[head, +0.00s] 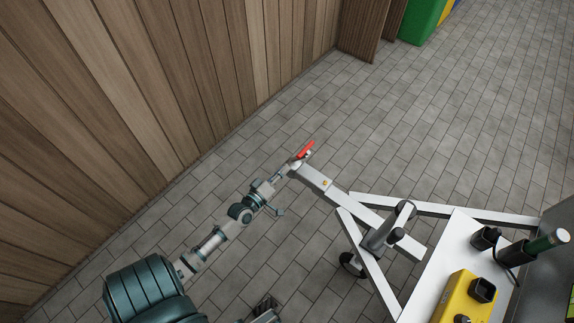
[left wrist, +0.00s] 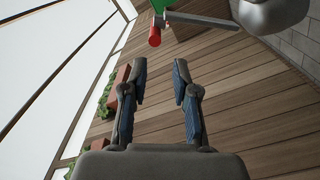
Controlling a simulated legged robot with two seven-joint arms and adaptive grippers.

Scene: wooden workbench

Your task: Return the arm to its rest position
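My left gripper (left wrist: 160,72) is open in the left wrist view. Its two dark fingers with blue sides stand apart, with nothing between them. In the head view my left arm reaches from the lower left toward the front of a trailer frame; its fingertips are too small there to make out. A red handle (head: 305,150) sits at the tip of the frame, near the far end of the arm. A red cylinder (left wrist: 155,36) shows beyond the fingers in the wrist view. A dark finger-like part at the bottom edge of the head view is cut off.
The white trailer frame (head: 375,220) and its crank stand on grey paving, right of the arm. A yellow box (head: 459,299) lies on the white deck at lower right. A wooden wall (head: 120,90) runs along the left. Open paving lies beyond the trailer.

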